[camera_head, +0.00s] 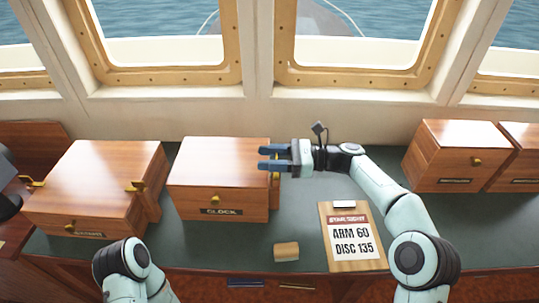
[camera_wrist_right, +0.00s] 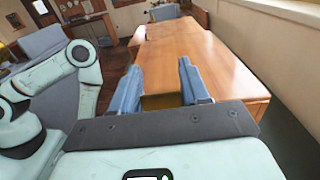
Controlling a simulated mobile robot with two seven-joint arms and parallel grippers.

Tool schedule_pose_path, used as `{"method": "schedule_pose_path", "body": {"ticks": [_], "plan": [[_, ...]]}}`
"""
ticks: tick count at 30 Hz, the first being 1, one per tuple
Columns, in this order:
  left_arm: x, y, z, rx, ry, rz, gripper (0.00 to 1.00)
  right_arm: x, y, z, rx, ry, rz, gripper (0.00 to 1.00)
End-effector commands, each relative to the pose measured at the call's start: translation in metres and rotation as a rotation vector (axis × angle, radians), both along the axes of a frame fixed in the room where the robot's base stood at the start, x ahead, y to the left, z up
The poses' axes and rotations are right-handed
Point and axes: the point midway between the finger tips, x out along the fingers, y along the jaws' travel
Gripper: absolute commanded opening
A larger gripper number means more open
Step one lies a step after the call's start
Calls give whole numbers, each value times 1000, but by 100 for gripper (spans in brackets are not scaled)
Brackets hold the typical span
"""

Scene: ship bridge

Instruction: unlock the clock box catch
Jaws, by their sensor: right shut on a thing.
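The clock box (camera_head: 218,188) is a closed brown wooden box with a "CLOCK" label and a small brass knob on its front. My right gripper (camera_head: 273,159) reaches in from the right at the box's right side. Its blue fingers straddle the brass catch (camera_head: 276,170) there and are shut on it; the fingers partly hide it. In the right wrist view the brass catch (camera_wrist_right: 162,101) shows between the fingers, against the wooden box (camera_wrist_right: 185,66). My left arm shows at the bottom left of the head view, but its gripper is out of view.
Another wooden box (camera_head: 97,185) with brass catches stands to the left. More wooden boxes (camera_head: 457,153) stand at the right. A clipboard (camera_head: 326,245) reading "ARM 60 DISC 135" and a small wooden block (camera_head: 286,251) lie on the green counter (camera_head: 220,244). Windows are behind.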

Motion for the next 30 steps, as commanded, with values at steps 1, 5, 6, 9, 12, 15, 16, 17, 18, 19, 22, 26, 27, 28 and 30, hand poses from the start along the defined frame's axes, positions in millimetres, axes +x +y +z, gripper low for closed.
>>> {"method": "schedule_pose_path", "body": {"ticks": [1, 5, 6, 9, 12, 15, 16, 17, 18, 19, 22, 26, 27, 28, 30], "plan": [[0, 0, 0, 0, 0, 0, 43, 0, 0, 1, 3, -1, 0, 15], [0, 0, 0, 0, 0, 0, 43, 0, 0, 1, 4, -1, 0, 52], [0, 0, 0, 0, 0, 0, 43, 0, 0, 1, 4, -1, 0, 65], [0, 0, 0, 0, 0, 0, 43, 0, 0, 1, 3, -1, 0, 66], [0, 0, 0, 0, 0, 0, 43, 0, 0, 1, 2, 0, 0, 66], [0, 0, 0, 0, 0, 0, 43, 0, -1, 1, 1, 0, 0, 66], [0, 0, 0, 0, 0, 0, 43, 0, -2, 1, 1, 0, 0, 66], [0, 0, 0, 0, 0, 0, 43, 0, -3, 0, 1, 0, -1, 66], [0, 0, 0, 0, 0, 0, 43, 1, -7, 0, 1, 0, -2, 66], [0, 0, 0, 0, 0, 0, 43, 1, -11, 0, 1, 0, -3, 66], [1, 0, 1, 0, -1, 0, 43, 1, -27, 1, 0, -1, -4, 66], [2, 0, 4, 0, -2, 0, 43, 2, -57, 1, 0, -1, -5, 66], [3, 0, 5, 0, -3, 0, 43, 2, -67, 1, 1, -1, -6, 66], [4, 0, 6, 0, -4, 0, 43, 2, -73, 2, 1, -1, -5, 66], [5, 0, 8, 0, -6, 0, 43, 2, -89, 2, 2, -1, -4, 66]]}}
